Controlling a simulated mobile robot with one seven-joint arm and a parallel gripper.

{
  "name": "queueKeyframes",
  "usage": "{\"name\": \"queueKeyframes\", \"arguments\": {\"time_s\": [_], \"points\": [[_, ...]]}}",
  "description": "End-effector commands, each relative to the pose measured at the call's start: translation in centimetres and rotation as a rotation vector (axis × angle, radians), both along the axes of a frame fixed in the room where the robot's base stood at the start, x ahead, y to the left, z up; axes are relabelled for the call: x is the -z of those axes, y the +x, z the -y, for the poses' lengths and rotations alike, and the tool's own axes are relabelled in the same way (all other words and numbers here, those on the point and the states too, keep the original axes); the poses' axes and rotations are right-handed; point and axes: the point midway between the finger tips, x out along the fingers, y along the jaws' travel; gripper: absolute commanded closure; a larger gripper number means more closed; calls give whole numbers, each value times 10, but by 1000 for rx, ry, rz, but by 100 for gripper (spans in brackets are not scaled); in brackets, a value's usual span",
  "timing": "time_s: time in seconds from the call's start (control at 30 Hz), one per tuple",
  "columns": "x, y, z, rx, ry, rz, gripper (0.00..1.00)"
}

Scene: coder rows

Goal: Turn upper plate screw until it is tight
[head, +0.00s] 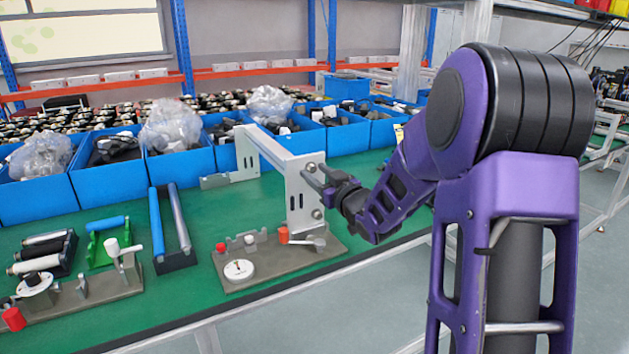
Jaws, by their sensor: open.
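A light grey bracket (270,150) stands on a fixture base on the green bench, with an upright end plate (296,196) at its right end. The upper plate screw (311,168) is a small round head near the top of that plate. A second screw (317,214) sits lower on the same plate. My gripper (319,179) is open, with its dark fingers at the plate's right side, close to the upper screw. I cannot tell whether the fingers touch the screw or surround it.
The fixture base (276,263) carries a dial gauge (239,270) and red-capped parts. Another fixture (80,300) and roller trays stand to the left. Blue bins (184,170) of parts line the back. Green bench surface (225,205) is bare between bins and fixture.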

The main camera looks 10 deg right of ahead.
Motion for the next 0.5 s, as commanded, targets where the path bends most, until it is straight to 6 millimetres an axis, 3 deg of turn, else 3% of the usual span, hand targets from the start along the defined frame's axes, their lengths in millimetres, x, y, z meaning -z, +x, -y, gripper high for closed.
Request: {"name": "queueKeyframes", "arguments": {"time_s": [0.2, 0.5], "points": [[-2, 0, -1, -1, -243, 67, 52], [-2, 0, 0, 2, -282, 78, 52]]}}
